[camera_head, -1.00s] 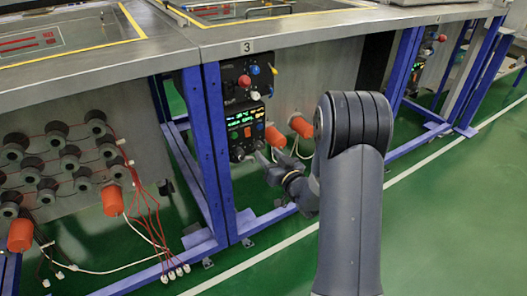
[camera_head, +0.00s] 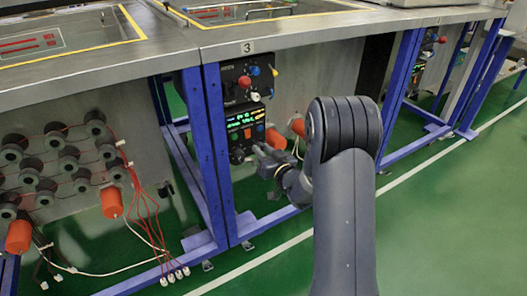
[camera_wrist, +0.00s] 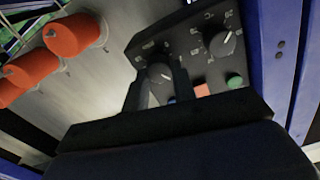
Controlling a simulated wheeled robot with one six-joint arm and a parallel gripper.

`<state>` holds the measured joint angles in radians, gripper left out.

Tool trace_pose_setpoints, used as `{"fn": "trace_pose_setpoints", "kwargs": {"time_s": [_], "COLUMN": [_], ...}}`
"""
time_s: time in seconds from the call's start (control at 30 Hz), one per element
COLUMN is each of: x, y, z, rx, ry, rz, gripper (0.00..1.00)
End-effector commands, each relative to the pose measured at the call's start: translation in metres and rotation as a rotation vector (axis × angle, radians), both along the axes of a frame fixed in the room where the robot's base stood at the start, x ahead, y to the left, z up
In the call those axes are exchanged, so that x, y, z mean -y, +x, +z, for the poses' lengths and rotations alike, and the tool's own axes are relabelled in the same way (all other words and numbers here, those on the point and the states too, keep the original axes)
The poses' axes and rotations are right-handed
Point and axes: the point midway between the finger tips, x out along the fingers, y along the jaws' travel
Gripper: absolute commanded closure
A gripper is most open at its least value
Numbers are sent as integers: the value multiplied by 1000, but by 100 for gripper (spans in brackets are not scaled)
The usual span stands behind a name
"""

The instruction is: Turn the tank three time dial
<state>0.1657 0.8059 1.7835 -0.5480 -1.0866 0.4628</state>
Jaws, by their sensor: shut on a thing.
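The tank three control box (camera_head: 245,122) is black, with a lit display, and hangs under the counter marked 3. It also shows in the wrist view (camera_wrist: 187,47), where two round dials sit on its face. My gripper (camera_wrist: 159,80) is shut on the dial (camera_wrist: 158,71) nearer the orange caps; the fingers stand on both sides of it. The other dial (camera_wrist: 223,43) is free beside it, and in the head view (camera_head: 237,156) it is left of my gripper (camera_head: 258,152). The held dial is hidden in the head view. Its label is too small to read.
A green button (camera_wrist: 235,81) and an orange-red one (camera_wrist: 202,90) lie close to my fingers. Orange caps (camera_wrist: 75,35) stick out beside the box. Blue frame posts (camera_head: 214,150) stand left of it. A panel with red and blue knobs (camera_head: 248,78) is above.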

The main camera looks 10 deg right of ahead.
Motion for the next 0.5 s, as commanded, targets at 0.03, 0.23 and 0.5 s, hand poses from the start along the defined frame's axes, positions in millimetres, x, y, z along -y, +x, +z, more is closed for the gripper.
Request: {"fn": "trace_pose_setpoints", "kwargs": {"time_s": [0.03,0.23,0.5], "x": [0,0,0], "y": [0,0,0], "z": [0,0,0], "rx": [0,-2,-38], "ry": [0,5,115], "rz": [0,0,1], "gripper": [88,98,98]}}
